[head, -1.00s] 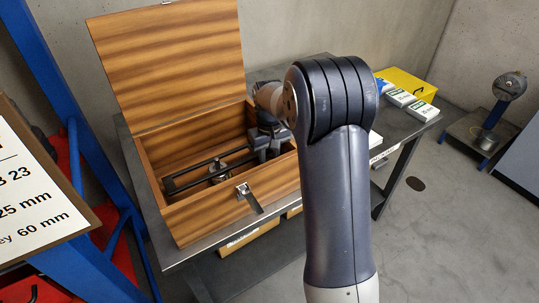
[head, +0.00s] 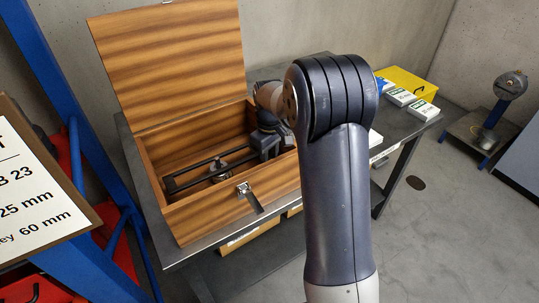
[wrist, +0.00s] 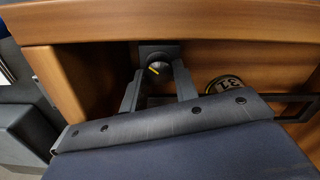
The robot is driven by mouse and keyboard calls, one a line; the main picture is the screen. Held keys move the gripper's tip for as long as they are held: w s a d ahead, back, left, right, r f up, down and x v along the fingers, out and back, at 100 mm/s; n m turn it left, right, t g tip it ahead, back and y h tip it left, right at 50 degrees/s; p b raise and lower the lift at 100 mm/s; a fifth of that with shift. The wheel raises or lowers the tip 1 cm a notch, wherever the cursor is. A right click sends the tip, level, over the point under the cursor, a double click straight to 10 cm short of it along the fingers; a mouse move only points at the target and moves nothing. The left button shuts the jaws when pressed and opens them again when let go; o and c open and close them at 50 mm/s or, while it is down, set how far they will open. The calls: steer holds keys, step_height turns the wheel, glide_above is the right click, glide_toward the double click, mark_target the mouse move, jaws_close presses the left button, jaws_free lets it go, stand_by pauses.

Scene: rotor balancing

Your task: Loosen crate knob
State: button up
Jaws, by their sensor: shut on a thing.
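The wooden crate (head: 185,220) stands on the table with its lid (head: 172,62) swung up and open. My arm reaches over the crate's right end, and in the head view it hides my gripper's fingertips. In the wrist view my gripper (wrist: 157,78) points at the crate's inner wall. Its two fingers are shut on the dark round crate knob (wrist: 158,70), one on each side. The knob carries a yellow mark and sits in front of a dark square plate on the wall.
A dark rail frame (head: 205,172) lies in the crate. A round disc marked 31 (wrist: 226,87) is right of the knob. An open latch (head: 245,190) hangs at the crate's front. A yellow box (head: 408,84) and white boxes (head: 402,97) stand at the table's right.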

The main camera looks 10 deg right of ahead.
steer(key=o, duration=1)
steer(key=shift+c, duration=0.2)
step_height(320, 180, up, 11)
steer(key=shift+b, duration=0.35)
steer(key=shift+f, duration=0.15)
step_height(320, 180, down, 11)
steer(key=shift+r+p, duration=0.1)
steer(key=shift+p, duration=0.25)
